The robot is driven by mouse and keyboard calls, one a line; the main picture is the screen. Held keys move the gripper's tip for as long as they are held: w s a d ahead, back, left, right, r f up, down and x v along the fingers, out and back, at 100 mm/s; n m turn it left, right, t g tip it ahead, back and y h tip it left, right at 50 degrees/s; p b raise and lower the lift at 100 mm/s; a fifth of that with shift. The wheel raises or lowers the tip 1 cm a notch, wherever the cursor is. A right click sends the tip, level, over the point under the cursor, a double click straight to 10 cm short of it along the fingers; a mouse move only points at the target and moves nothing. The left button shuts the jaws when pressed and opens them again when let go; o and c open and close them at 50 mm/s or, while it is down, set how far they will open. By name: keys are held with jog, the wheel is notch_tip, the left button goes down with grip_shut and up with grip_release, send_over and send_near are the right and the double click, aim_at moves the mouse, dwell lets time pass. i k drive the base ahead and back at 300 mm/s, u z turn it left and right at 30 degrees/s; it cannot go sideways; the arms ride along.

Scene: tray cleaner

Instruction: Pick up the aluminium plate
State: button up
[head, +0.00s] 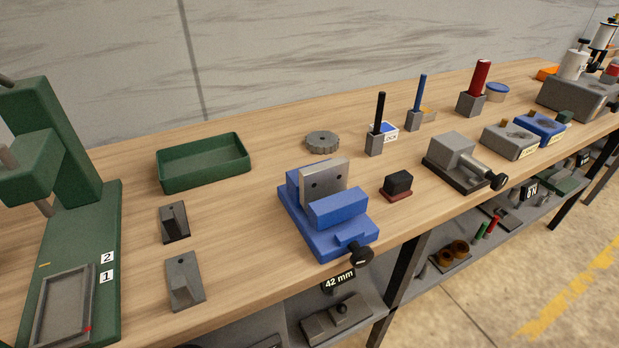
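A light grey metal plate (324,181) with two dark holes stands upright in a blue vise (327,220) near the middle of the workbench. It looks like the aluminium plate. The vise's front jaw hides its lower part, and I cannot tell how tightly the jaws hold it. The vise has a black-knobbed handle pointing toward the bench's front edge. My gripper is not in view.
A green tray (203,187) and a grey gear (322,142) lie behind the vise. A small black block (398,183) and a grey vise (452,148) stand to its right. Grey brackets (184,283) and a green press (102,225) stand to its left.

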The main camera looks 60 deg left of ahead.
aim_at(322, 180)
jog(key=u, duration=1.25)
jog(key=k, duration=0.7)
jog(key=z, duration=0.85)
jog(key=k, duration=0.5)
jog(key=z, duration=0.25)
jog(key=i, duration=1.15)
jog(key=u, duration=1.4)
jog(key=i, duration=0.8)
jog(key=u, duration=0.7)
